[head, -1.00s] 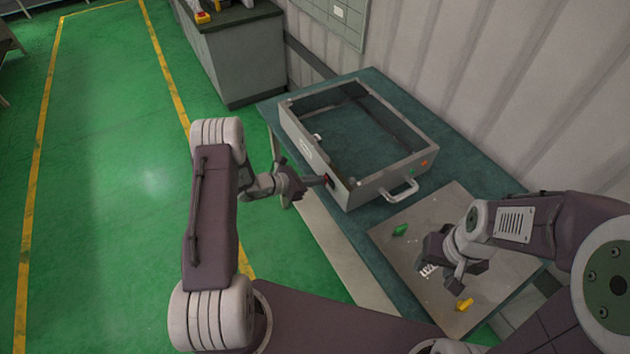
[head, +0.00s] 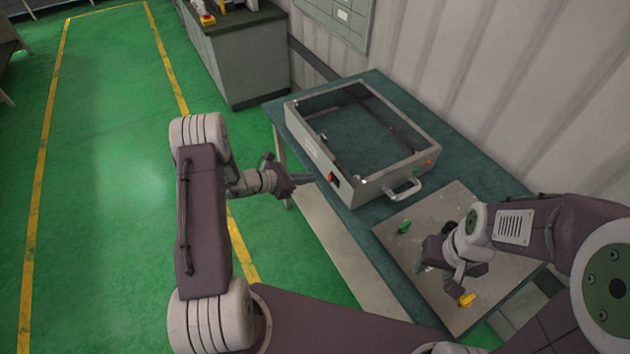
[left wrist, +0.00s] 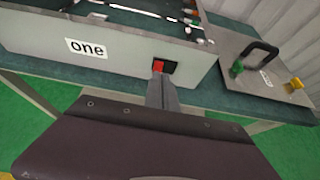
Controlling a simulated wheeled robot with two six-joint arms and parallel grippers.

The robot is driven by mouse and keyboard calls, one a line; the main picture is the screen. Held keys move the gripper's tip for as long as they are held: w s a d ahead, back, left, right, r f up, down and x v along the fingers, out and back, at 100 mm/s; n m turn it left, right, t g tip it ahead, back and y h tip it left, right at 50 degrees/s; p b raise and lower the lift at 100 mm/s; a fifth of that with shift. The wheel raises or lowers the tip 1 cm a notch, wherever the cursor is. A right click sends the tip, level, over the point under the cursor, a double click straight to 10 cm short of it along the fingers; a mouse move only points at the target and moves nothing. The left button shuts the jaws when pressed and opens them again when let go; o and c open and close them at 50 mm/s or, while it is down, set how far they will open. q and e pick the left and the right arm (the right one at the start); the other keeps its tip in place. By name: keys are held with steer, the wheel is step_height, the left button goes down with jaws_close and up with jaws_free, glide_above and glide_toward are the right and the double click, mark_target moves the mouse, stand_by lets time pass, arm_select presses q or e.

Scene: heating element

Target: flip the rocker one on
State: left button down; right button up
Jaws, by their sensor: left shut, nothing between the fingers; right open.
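The rocker switch (head: 333,180) is red and black and sits on the front side of a grey open-frame box (head: 345,193) in the head view. In the left wrist view the rocker (left wrist: 164,66) shows its red part at left and dark part at right, with a label "one" (left wrist: 87,48) further left on the same panel. My left gripper (head: 312,178) is shut and empty, its tips a little short of the panel in the head view. In the left wrist view the shut fingers (left wrist: 162,90) point at the rocker. My right gripper (head: 462,283) is open above the grey plate.
The box stands on a green-topped table (head: 375,80) and has a handle (head: 405,190). A grey plate (head: 395,235) beside it carries a green piece (head: 404,227) and a yellow piece (head: 467,299). Free floor lies left of the table.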

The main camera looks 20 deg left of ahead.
arm_select(q)
steer(key=s+a+r, duration=0.3)
steer(key=a+r, duration=0.1)
steer(key=r, duration=0.1)
steer(key=shift+s+b, duration=0.3)
steer(key=shift+b, duration=0.15)
arm_select(e)
steer(key=shift+w+f, duration=0.3)
steer(key=shift+f, duration=0.4)
